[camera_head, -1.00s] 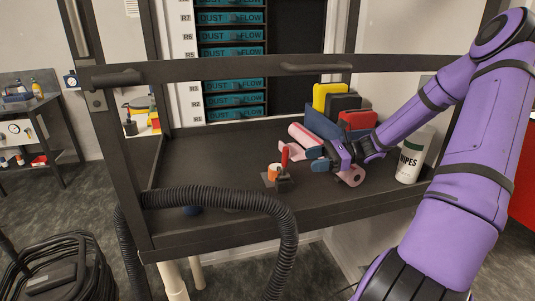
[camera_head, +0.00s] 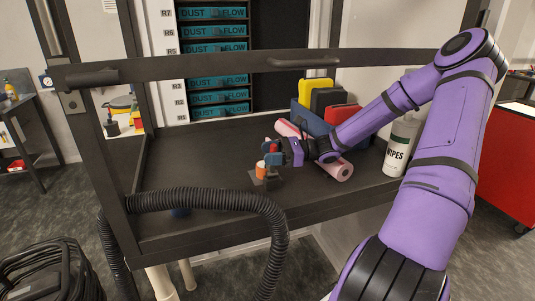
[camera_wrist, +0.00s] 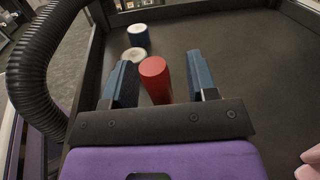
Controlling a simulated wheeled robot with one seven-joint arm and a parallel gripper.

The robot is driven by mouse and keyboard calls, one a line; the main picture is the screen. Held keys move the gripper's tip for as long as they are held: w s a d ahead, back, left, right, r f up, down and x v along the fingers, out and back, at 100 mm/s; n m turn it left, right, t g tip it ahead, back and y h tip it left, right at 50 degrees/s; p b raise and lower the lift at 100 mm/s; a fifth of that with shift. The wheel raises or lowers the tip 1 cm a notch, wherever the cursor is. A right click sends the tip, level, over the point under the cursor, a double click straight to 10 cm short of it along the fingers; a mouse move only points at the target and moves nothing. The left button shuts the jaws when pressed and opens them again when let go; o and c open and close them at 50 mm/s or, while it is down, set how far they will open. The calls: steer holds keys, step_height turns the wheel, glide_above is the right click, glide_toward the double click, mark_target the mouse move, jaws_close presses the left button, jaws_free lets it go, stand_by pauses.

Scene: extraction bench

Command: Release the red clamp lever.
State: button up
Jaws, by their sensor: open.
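The red clamp lever (camera_wrist: 155,78) stands up between my gripper's two blue fingers (camera_wrist: 160,82) in the wrist view. The left finger is nearer to it, and a clear gap shows on the right side. In the head view my gripper (camera_head: 272,158) is open at the clamp and hides most of the lever. The dark clamp base (camera_head: 272,182) sits on the bench tray below my fingers. I cannot tell whether a finger touches the lever.
A blue bin (camera_head: 302,117) with yellow, black and red items is at the back. A wipes tub (camera_head: 398,150) stands right. A black hose (camera_head: 215,201) crosses the tray's front edge.

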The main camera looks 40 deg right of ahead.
steer(key=shift+w+a, duration=0.2)
steer(key=shift+a, duration=0.2)
jaws_close()
